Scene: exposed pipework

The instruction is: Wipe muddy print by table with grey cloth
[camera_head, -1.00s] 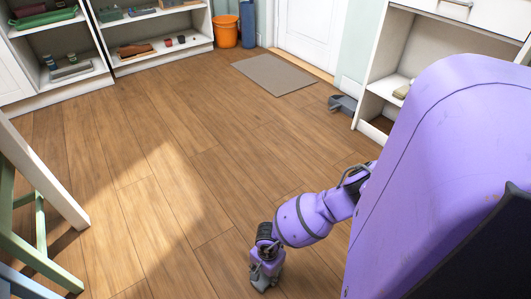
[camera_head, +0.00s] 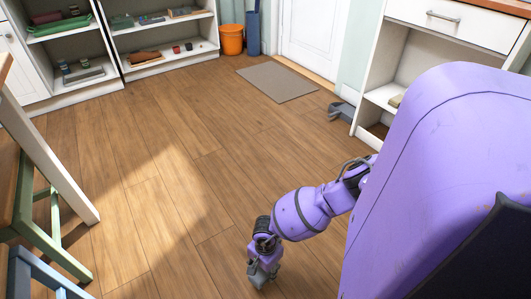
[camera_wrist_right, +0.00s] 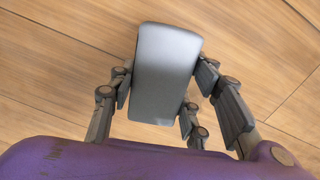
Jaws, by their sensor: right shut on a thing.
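My right gripper (camera_head: 263,274) hangs low over the wooden floor at the bottom of the head view. In the right wrist view it is shut on a smooth grey, rounded rectangular thing, which I take as the grey cloth (camera_wrist_right: 165,68), with fingers on both sides of it. A table (camera_head: 48,150) shows only in part at the left edge of the head view, mainly as a white leg. I see no muddy print on the floor in either view. My left gripper is out of view.
Green (camera_head: 58,255) and blue (camera_head: 45,279) stool-like frames stand at the lower left. Shelves (camera_head: 165,62), an orange bucket (camera_head: 232,40), a grey mat (camera_head: 277,82) and a grey dustpan-like thing (camera_head: 342,111) are farther off. The middle floor is clear.

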